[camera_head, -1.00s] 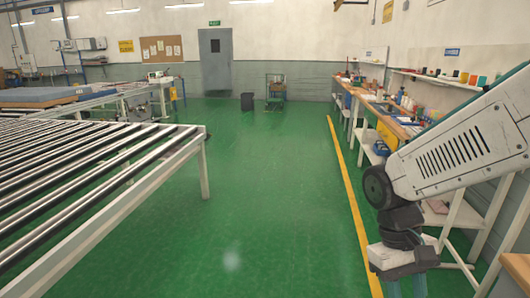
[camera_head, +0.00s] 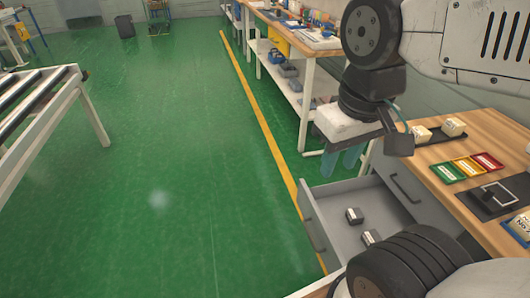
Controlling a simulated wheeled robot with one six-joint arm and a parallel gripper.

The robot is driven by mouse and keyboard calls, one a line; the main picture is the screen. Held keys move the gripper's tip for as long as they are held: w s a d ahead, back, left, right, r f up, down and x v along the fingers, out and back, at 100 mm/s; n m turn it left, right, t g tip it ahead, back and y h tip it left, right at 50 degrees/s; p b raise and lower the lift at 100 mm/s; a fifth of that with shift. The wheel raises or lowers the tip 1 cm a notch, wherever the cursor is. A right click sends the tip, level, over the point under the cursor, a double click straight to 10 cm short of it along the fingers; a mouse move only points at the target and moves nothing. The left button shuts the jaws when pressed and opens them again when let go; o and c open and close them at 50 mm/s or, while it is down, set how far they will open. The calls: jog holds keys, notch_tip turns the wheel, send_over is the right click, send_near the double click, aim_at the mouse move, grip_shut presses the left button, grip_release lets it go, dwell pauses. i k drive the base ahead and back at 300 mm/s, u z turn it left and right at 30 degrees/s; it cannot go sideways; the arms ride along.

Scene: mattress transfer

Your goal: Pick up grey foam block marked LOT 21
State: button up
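Two small grey blocks with dark sides lie in an open grey drawer (camera_head: 330,205) at the lower right; one (camera_head: 354,215) is farther back and the other (camera_head: 371,237) is nearer. Their markings are too small to read, so I cannot tell which is LOT 21. My gripper (camera_head: 343,167), with teal fingers, points down above and beyond the drawer, apart from the blocks. Its fingers look spread and empty.
A wooden desk (camera_head: 480,135) right of the drawer bears two cream blocks on a dark tray, coloured cards (camera_head: 466,168) and a black plate with a handle (camera_head: 490,197). A workbench (camera_head: 290,38) stands behind. A roller conveyor (camera_head: 40,110) is at left; green floor between is clear.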

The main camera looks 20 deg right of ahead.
aim_at(370, 237)
jog(key=z, duration=1.15)
